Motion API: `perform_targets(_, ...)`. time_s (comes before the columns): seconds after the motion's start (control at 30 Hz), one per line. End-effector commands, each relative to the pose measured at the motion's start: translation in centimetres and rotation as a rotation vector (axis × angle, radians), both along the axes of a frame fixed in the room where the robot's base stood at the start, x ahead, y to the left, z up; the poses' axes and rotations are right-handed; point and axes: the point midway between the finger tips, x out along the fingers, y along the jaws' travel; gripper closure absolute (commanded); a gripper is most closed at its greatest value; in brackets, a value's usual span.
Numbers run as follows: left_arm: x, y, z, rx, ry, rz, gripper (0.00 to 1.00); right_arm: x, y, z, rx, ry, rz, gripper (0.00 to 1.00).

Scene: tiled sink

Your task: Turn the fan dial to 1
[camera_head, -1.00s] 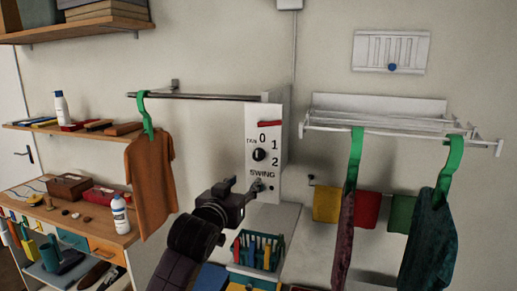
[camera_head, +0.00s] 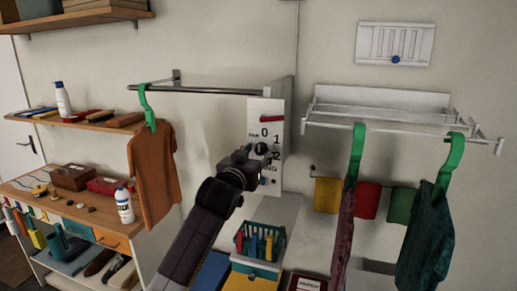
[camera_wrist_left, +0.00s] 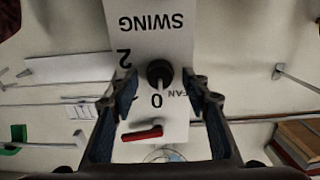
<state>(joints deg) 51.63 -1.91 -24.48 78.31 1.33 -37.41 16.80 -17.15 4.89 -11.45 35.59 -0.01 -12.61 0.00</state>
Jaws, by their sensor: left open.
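The fan dial (camera_head: 261,149) is a small black knob on the white control panel (camera_head: 255,108), marked 0, 1, 2 and SWING. In the left wrist view the dial (camera_wrist_left: 159,72) appears upside down, with its light pointer mark towards the 0. My left gripper (camera_head: 260,160) is at the panel and partly covers the dial and the lower lettering. In the left wrist view my left gripper (camera_wrist_left: 160,86) is open, with one finger on each side of the dial. I cannot tell whether they touch it. My right gripper is not in view.
A red switch (camera_head: 271,119) sits above the dial. A metal rail (camera_head: 205,90) with an orange shirt (camera_head: 153,178) on a green hanger is to the left. A white drying rack (camera_head: 385,112) is on the right. A basket (camera_head: 259,240) stands below.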

Motion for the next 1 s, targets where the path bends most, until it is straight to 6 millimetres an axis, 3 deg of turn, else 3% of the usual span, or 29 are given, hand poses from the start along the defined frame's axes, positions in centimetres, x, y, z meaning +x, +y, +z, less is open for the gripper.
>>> perform_targets(0.33,0.23,-0.08,-0.01,0.000,-0.001,0.000,0.57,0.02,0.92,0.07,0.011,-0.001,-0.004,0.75)
perform_targets(0.7,0.22,-0.06,-0.01,0.000,0.000,0.000,0.98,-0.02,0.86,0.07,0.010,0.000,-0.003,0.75)
perform_targets(1.0,0.23,-0.02,0.03,0.036,-0.012,0.001,0.98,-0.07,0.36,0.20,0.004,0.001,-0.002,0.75)
